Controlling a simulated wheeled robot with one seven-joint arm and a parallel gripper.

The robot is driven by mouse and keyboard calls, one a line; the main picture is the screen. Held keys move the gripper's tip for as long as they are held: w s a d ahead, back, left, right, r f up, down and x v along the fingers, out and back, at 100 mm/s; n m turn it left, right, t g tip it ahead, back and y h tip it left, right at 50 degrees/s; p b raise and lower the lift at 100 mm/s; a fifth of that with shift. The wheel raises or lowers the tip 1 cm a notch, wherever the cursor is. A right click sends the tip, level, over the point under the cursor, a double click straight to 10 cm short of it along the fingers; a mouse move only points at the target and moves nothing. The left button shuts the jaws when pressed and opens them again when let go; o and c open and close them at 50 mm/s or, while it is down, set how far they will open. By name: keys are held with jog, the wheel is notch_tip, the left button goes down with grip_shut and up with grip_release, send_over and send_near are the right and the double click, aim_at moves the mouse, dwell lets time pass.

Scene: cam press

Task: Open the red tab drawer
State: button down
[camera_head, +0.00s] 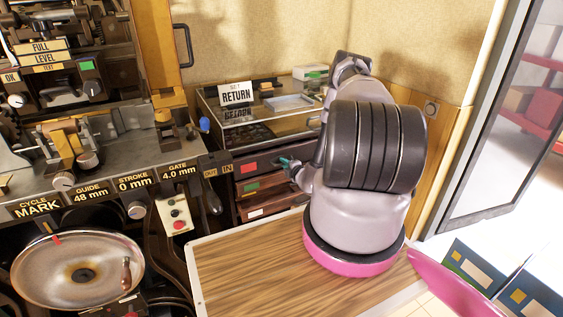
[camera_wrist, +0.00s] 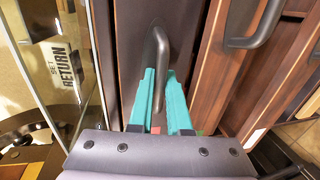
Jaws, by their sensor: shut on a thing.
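The red tab drawer (camera_head: 268,160) is the top drawer in the small cabinet under the glass case. Its red tab (camera_head: 249,167) shows on the left part of its dark front. In the wrist view its curved metal handle (camera_wrist: 158,48) stands between the teal fingers of my gripper (camera_wrist: 161,78). My gripper is shut on this handle; in the head view its teal fingertips (camera_head: 289,162) are at the drawer's right part, partly hidden by my arm. A bit of red shows low between the fingers in the wrist view. I cannot tell whether the drawer is pulled out at all.
A green tab drawer (camera_head: 265,186) and a white tab drawer (camera_head: 268,209) lie below. A wooden tabletop (camera_head: 245,265) spreads in front. The glass case (camera_head: 255,112) carries a RETURN sign (camera_head: 236,94). The press (camera_head: 100,170) stands at left, a framed glass panel (camera_head: 480,120) at right.

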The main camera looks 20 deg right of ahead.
jog(key=f+v, duration=0.2)
jog(key=v, duration=1)
jog(key=s+a+f+v, duration=0.1)
jog(key=f+v, duration=0.2)
jog(key=v, duration=0.9)
jog(key=shift+d, duration=0.5)
jog(key=c, duration=1.1)
grip_release()
jog(key=shift+c, duration=0.2)
jog(key=shift+s, duration=0.1)
jog(key=v, duration=1)
jog(key=shift+s, duration=0.3)
jog(key=shift+r, duration=0.15)
